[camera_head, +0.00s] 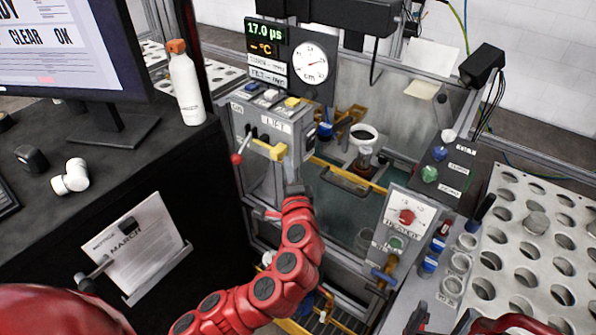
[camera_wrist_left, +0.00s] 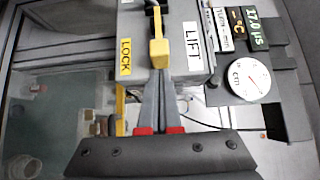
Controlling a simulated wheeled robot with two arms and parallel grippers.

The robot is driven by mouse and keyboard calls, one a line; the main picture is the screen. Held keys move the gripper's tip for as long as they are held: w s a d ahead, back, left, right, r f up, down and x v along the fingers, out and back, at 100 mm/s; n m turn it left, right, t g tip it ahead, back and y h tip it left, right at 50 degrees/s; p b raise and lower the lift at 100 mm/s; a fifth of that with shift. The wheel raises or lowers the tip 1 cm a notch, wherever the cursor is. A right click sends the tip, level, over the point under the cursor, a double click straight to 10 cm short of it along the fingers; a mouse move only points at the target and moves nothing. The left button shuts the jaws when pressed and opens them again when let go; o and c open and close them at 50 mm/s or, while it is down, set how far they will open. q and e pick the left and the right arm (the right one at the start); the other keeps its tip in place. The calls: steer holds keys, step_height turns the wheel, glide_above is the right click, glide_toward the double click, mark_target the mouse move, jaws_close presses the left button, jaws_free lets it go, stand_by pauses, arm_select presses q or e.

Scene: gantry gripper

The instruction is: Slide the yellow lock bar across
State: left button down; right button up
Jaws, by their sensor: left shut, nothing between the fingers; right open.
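The yellow lock bar (camera_head: 270,150) sticks out from the front of the grey control box, below the LIFT label. In the left wrist view the bar (camera_wrist_left: 158,50) lies between the yellow LOCK label (camera_wrist_left: 125,57) and the white LIFT label (camera_wrist_left: 193,38). My left gripper (camera_head: 292,182) is shut and empty, just below and right of the bar. In the left wrist view its fingertips (camera_wrist_left: 158,76) meet the bar's near end; I cannot tell if they touch. My right gripper (camera_head: 441,318) is open at the bottom edge, mostly cut off.
A red-knobbed lever (camera_head: 237,158) stands left of the bar. The gauge panel (camera_head: 310,65) rises above the box. A clear-walled enclosure holds a glass vessel (camera_head: 364,140). A monitor (camera_head: 70,50) and a white bottle (camera_head: 187,88) stand left. A perforated rack (camera_head: 520,235) lies right.

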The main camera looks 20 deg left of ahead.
mark_target(279, 152)
arm_select(q)
steer(key=shift+w+a, duration=0.15)
steer(key=shift+a, duration=0.4)
steer(key=a, duration=0.1)
steer(key=w+a, duration=0.1)
steer(key=a, duration=0.2)
steer(key=shift+w+a+p, duration=0.1)
steer(key=shift+w+p, duration=0.2)
steer(key=shift+p, duration=0.1)
